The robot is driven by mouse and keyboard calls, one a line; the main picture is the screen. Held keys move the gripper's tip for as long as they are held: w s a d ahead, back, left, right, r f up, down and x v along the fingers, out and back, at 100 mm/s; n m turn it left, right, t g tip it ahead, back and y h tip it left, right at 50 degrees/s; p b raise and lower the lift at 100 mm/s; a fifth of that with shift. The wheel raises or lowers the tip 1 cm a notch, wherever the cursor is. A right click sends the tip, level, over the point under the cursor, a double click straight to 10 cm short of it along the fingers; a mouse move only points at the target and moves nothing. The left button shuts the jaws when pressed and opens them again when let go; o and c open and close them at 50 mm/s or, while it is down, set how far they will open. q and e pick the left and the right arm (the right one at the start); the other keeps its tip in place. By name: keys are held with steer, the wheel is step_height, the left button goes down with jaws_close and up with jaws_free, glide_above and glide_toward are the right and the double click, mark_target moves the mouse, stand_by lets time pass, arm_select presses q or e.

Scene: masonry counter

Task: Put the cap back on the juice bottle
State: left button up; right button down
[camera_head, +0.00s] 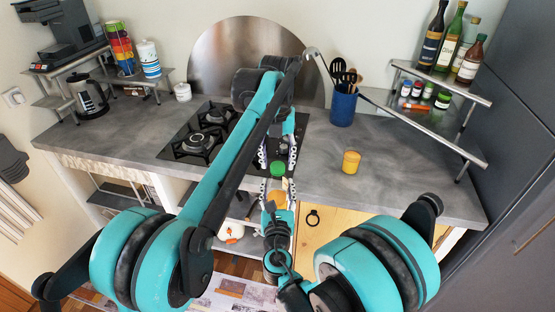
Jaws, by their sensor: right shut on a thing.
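The juice bottle (277,200), orange-yellow, is held over the front edge of the counter. My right gripper (277,190) comes up from below and is shut on it, one finger on each side. The green cap (277,169) shows just above the bottle, in line with it. My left gripper (278,160) points down from above, its fingers apart on either side of the cap. Whether the cap touches the bottle is too small to tell. My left arm hides part of the counter behind.
A yellow cup (351,162) stands on the grey counter (400,190) to the right. A blue utensil holder (342,108) is behind it. The hob (200,140) lies left of the grippers. A metal shelf (440,85) with bottles and jars is at right.

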arm_select(q)
steer(key=shift+r, duration=2.25)
steer(key=shift+c, duration=0.4)
